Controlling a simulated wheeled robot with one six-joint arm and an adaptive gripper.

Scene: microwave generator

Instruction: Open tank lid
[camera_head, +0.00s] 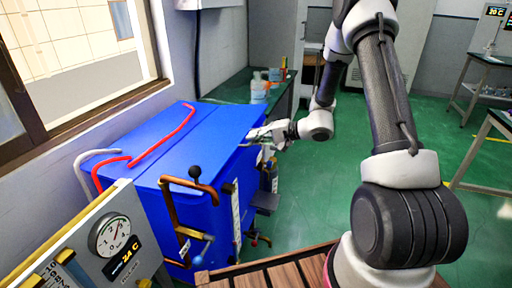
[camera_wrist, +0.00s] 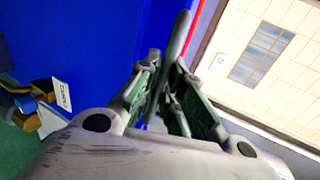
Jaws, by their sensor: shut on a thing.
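The blue tank (camera_head: 215,215) stands left of centre in the head view, with its flat blue lid (camera_head: 185,150) on top. The lid looks level; I cannot make out a gap under it. My gripper (camera_head: 257,135) is at the tank's far right edge, at about lid height. In the wrist view my gripper (camera_wrist: 166,66) has its fingers around a thin grey bar (camera_wrist: 181,35), which looks like a handle, beside the blue surface (camera_wrist: 100,40). The exact contact is partly hidden by the fingers.
A red pipe (camera_head: 163,136) runs over the tank top. Copper piping (camera_head: 190,183) and a gauge panel (camera_head: 113,235) are at the near side. A window and wall border the left. A bench with bottles (camera_head: 260,85) stands behind. Green floor is open to the right.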

